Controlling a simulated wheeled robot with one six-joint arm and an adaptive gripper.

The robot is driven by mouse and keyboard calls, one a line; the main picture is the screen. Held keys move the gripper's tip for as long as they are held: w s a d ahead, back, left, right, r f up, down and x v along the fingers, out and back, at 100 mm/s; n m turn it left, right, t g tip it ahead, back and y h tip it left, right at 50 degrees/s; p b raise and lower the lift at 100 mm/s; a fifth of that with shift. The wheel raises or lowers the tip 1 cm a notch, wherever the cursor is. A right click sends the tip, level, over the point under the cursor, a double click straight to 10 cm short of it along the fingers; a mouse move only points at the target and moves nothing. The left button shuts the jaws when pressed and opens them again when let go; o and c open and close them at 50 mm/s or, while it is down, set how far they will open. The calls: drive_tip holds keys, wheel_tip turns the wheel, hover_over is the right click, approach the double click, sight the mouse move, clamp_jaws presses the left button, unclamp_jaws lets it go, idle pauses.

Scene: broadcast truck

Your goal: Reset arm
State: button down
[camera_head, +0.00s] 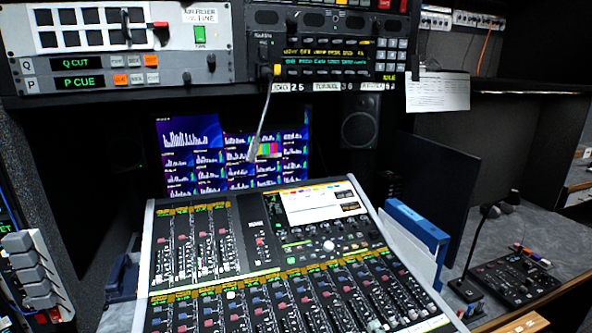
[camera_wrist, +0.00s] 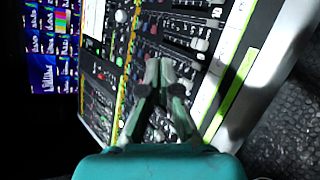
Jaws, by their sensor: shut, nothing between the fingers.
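My gripper (camera_wrist: 158,72) shows in the wrist view, with its teal body at the bottom and its fingers pointing up the picture. The fingertips are together and hold nothing. Behind them, the mixing console (camera_wrist: 125,25) fills much of the view, turned sideways. I cannot tell how far the fingertips are from its faders and knobs. The same console (camera_head: 245,240) stands in the middle of the head view. I cannot make out my gripper in the head view.
A lit screen (camera_head: 190,135) stands behind the console, under a rack (camera_head: 330,50) of equipment. A thin gooseneck (camera_head: 262,120) hangs from the rack. A blue binder (camera_head: 415,222) stands right of the console. A small control panel (camera_head: 515,280) sits on the right desk.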

drive_tip(key=s+f+m, duration=0.5)
drive_tip(key=s+f, duration=0.1)
drive_tip(key=s, duration=0.5)
drive_tip(key=s+f+m, duration=0.5)
drive_tip(key=s+f, duration=0.1)
drive_tip(key=s, duration=0.6)
drive_tip(key=s+r+m, duration=0.2)
drive_tip(key=s+m, duration=0.2)
drive_tip(key=s, duration=0.4)
drive_tip(key=s+r+m, duration=0.3)
drive_tip(key=s+m, duration=0.1)
drive_tip(key=s, duration=0.5)
drive_tip(key=s+r+m+t, duration=0.1)
drive_tip(key=s+m, duration=0.3)
drive_tip(key=s, duration=0.4)
drive_tip(key=shift+s+a+r+m, duration=0.25)
drive_tip(key=shift+r+m, duration=0.15)
drive_tip(key=shift+r, duration=0.25)
